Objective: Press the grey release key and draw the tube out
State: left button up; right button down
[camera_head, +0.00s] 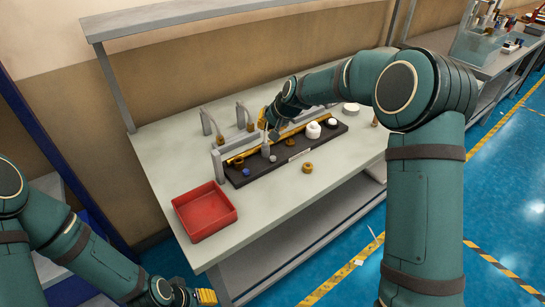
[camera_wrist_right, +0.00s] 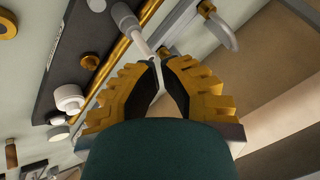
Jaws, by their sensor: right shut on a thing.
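My right gripper (camera_head: 264,119) is over the rear edge of a black board (camera_head: 240,178). In the right wrist view its yellow, black-padded fingers (camera_wrist_right: 160,75) are shut on a pale thin tube (camera_wrist_right: 142,38). The tube runs from between the pads to a light grey fitting (camera_wrist_right: 122,13) by the gold rail. That fitting also shows in the head view (camera_head: 265,150). I cannot clearly make out the grey release key; it may be part of this fitting. My left gripper (camera_head: 206,297) is low at the bottom, away from the bench; its opening is too small to judge.
A red bin (camera_head: 205,212) stands at the bench's front left. A loose brass part (camera_head: 308,168) lies before the board. White round parts (camera_head: 313,130) and a blue cap (camera_head: 246,172) are on it. Grey hooked posts (camera_head: 208,122) stand behind. Bench front is mostly clear.

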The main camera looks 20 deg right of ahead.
aim_at(265, 150)
jog(key=shift+f, duration=0.15)
notch_tip(265, 150, down, 9)
jog(key=b, duration=0.6)
jog(key=shift+r, duration=0.2)
dwell(1.1)
jog(key=shift+f+b, duration=0.45)
jog(key=shift+f, duration=0.55)
dwell(0.6)
jog(key=shift+r, duration=0.1)
jog(key=shift+r+p, duration=0.65)
jog(key=shift+r, duration=0.25)
